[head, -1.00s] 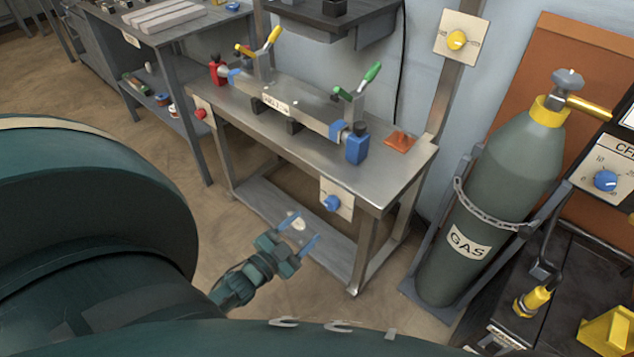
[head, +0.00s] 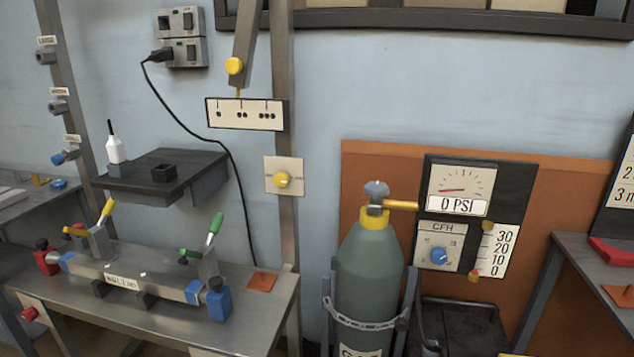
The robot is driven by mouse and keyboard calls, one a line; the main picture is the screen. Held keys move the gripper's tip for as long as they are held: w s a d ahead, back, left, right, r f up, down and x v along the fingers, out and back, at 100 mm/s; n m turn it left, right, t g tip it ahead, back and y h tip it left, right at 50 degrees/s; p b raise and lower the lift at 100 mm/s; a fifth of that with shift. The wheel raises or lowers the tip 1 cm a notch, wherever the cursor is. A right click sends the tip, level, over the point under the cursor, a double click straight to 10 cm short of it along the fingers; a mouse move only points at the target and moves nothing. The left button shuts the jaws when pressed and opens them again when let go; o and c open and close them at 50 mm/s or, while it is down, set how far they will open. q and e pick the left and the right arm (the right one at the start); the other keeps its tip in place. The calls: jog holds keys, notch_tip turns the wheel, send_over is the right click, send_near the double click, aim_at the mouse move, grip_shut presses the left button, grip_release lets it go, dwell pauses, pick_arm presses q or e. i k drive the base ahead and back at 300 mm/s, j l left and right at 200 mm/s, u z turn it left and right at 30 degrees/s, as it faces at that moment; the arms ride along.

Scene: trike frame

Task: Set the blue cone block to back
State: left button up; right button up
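A blue block (head: 219,304) with a dark knob on top stands at the right end of the metal fixture on the steel bench (head: 255,312). A blue collar (head: 193,292) sits around the bar (head: 130,275) just left of it. I cannot make out the cone itself or any position marks on the block. Neither of my grippers is in the head view.
A red block (head: 47,261) stands at the bar's left end. Yellow-handled (head: 106,210) and green-handled (head: 215,229) clamps rise over the bar. An orange plate (head: 261,282) lies on the bench's right. A gas cylinder (head: 368,275) stands right of the bench.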

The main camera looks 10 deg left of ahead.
aim_at(217, 297)
jog(key=k+j, duration=0.1)
jog(key=k, duration=0.9)
